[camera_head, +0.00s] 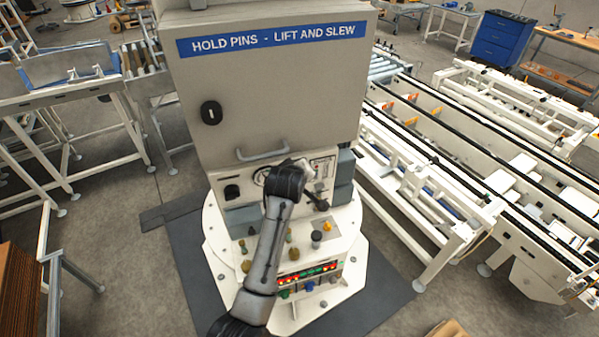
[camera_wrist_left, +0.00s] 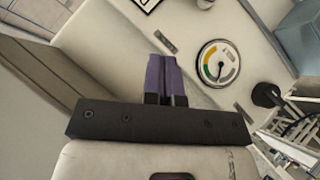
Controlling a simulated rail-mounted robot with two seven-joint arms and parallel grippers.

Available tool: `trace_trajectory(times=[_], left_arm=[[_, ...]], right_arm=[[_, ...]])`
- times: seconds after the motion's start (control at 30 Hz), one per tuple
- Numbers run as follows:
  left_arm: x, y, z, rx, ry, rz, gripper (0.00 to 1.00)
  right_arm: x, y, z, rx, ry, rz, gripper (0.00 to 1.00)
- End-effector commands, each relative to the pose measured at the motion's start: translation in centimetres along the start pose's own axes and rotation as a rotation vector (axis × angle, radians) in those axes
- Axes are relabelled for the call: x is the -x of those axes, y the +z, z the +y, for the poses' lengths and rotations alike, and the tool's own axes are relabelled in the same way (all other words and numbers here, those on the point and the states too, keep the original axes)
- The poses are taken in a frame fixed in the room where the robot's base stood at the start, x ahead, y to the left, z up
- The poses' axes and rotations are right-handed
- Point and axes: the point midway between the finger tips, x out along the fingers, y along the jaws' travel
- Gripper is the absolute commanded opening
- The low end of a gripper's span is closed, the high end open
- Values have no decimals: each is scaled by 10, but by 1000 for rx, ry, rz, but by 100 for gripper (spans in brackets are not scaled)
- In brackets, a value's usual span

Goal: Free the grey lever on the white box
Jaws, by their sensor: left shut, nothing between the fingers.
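The white box is a tall off-white cabinet (camera_head: 270,95) with a blue sign, standing on a round white base. A grey bar handle (camera_head: 262,155) is on its lower front. A dark knobbed lever (camera_head: 320,203) sticks out at the lower right; a black knob also shows at the right in the left wrist view (camera_wrist_left: 266,95). I cannot tell which part is the grey lever; my arm hides some of the lower panel. My left gripper (camera_wrist_left: 161,62) has its purple fingers shut and empty in front of a pale surface, left of a round gauge (camera_wrist_left: 217,64). My right gripper is out of view.
A black rotary latch (camera_head: 211,112) is on the cabinet's upper left. Several knobs and a lit indicator strip (camera_head: 308,275) are on the base in front, beside my forearm. Conveyor frames (camera_head: 440,190) stand close on the right. Open floor (camera_head: 130,250) lies at the left.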

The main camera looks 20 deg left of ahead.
Motion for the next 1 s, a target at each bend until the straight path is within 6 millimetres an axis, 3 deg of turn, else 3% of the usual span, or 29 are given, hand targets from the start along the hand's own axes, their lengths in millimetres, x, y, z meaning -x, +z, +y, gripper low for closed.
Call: trace_trajectory(times=[0.23,0.37,0.47,0.53,0.67,0.8,1.0], left_arm=[[0,1,-2,-2,-2,-1,0],[1,11,-21,-35,-23,-14,0],[7,31,-58,-102,-58,-42,0],[16,51,-93,-174,-89,-74,0],[47,92,-157,-331,-138,-152,0],[92,134,-217,-508,-169,-254,0],[174,186,-283,-748,-169,-424,0]], right_arm=[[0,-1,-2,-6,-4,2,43],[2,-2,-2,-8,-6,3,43],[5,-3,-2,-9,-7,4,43],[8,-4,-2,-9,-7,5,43],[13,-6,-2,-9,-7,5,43],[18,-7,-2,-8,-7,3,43],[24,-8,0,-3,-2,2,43]])
